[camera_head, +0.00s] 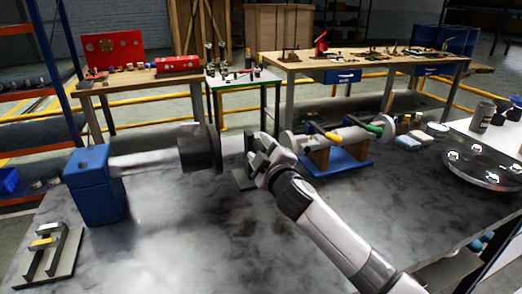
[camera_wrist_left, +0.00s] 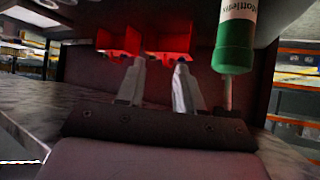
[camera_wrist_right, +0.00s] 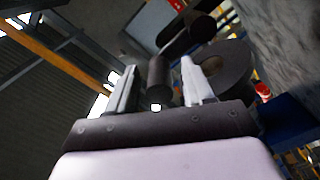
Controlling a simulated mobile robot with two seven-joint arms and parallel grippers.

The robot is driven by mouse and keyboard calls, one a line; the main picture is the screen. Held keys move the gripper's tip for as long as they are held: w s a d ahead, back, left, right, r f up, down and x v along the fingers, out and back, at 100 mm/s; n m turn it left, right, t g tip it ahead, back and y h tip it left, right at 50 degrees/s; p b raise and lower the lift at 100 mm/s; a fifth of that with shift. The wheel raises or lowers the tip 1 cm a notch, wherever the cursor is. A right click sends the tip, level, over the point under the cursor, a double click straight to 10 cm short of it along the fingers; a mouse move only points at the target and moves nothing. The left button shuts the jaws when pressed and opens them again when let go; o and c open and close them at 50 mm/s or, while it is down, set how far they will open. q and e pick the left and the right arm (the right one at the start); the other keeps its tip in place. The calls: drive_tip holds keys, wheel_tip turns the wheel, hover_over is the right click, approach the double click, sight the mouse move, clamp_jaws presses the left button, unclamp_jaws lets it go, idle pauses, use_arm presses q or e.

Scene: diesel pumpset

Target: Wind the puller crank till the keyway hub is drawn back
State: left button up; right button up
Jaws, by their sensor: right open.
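A shaft (camera_head: 150,161) runs right from a blue block (camera_head: 97,185) on the grey bench. A thick dark round hub (camera_head: 197,149) sits on it, with a paler cylinder (camera_head: 232,145) to its right. My right gripper (camera_head: 256,150) is at the right end of this line and hides what is behind it. In the right wrist view, a dark cylindrical handle (camera_wrist_right: 158,78), seemingly the crank's grip, shows between the open fingers, with gaps visible. A dark ring-like disc (camera_wrist_right: 228,75) is beside it. My left gripper (camera_wrist_left: 156,85) is open and empty, outside the head view.
A blue stand (camera_head: 335,163) holding a tool bar is right of my right gripper. A metal fixture (camera_head: 48,256) lies front left, a round tray (camera_head: 485,168) far right. Red bins (camera_wrist_left: 118,40) and a green bottle (camera_wrist_left: 234,45) are ahead of my left gripper. The front bench is clear.

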idle(0.3)
clamp_jaws()
drive_tip(key=shift+a, duration=0.15)
drive_tip(key=shift+s+a+f+n+p, duration=0.2)
drive_tip(key=shift+a+n, duration=0.3)
drive_tip(key=shift+n, duration=0.65)
drive_tip(key=shift+s+a+f+n+p, duration=0.1)
drive_tip(key=shift+a+f+n, duration=0.15)
drive_tip(key=shift+a+n, duration=0.65)
drive_tip(key=shift+s+a+f+n+p, duration=0.1)
drive_tip(key=shift+s+a+f+n, duration=0.1)
drive_tip(key=shift+n, duration=1.25)
unclamp_jaws()
